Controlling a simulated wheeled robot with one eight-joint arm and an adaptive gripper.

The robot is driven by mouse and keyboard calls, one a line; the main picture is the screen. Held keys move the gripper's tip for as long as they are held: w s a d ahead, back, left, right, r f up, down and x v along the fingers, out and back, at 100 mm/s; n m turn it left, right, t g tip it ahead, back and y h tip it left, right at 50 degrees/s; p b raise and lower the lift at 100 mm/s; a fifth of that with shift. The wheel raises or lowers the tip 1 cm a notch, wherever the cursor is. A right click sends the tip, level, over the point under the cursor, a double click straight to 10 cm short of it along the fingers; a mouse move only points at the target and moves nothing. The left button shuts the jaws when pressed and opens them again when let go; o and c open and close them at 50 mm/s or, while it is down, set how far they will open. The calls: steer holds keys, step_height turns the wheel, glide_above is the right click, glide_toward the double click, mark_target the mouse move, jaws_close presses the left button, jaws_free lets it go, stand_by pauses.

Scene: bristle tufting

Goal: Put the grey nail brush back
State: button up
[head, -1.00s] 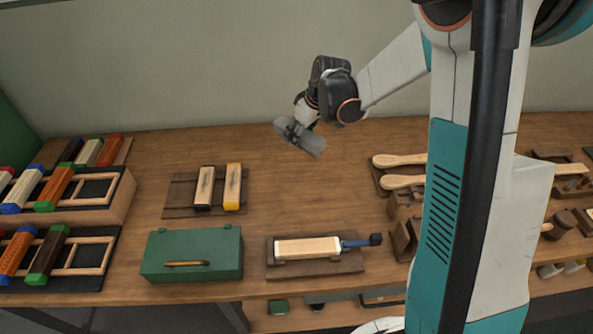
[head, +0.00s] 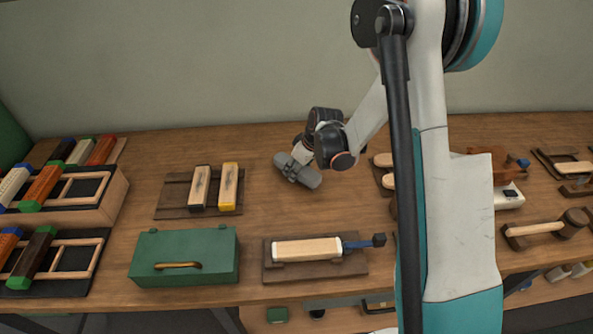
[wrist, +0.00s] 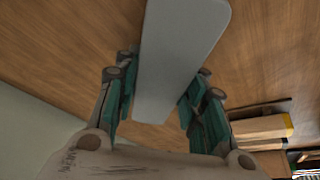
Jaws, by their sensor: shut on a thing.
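My gripper (head: 304,161) is shut on a grey block-shaped thing, which looks like the grey nail brush (head: 297,171), and holds it above the back middle of the bench. In the wrist view, the brush's smooth pale grey back (wrist: 180,60) lies between the teal fingers (wrist: 160,88) and runs out past the top edge. Its bristles cannot be made out. At the left, an upper rack (head: 115,197) and a lower rack (head: 92,262) hold coloured brushes, with open framed slots beside them.
A dark board (head: 172,200) carries two brushes, one dark-ended and one yellow-ended. A green box (head: 185,245) and a clamped wooden block (head: 307,249) stand along the front. Wooden tools (head: 535,229) crowd the right. Bare bench (head: 270,212) lies below the held brush.

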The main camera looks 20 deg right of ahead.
steer(key=o, duration=1)
steer(key=shift+f, duration=0.15)
steer(key=shift+r, duration=0.3)
steer(key=p+v, duration=0.4)
steer(key=v, duration=0.7)
steer(key=shift+s+d+r, duration=0.1)
steer(key=shift+s, duration=0.05)
steer(key=s+a+r+m+t+h, duration=0.1)
steer(key=s+a+r+m, duration=0.15)
steer(key=s+r, duration=1)
steer(key=s+r+m+t, duration=0.1)
steer(key=s+r, duration=0.1)
steer(key=s, duration=0.2)
steer(key=s+r+m+h, duration=0.1)
steer(key=s+m, duration=0.1)
steer(key=s, duration=0.3)
steer(key=s+r+m+t, duration=0.1)
steer(key=s+r, duration=0.1)
steer(key=s, duration=0.2)
steer(key=shift+s+r+t, duration=0.15)
steer(key=shift+r+t, duration=0.15)
steer(key=shift+r, duration=0.1)
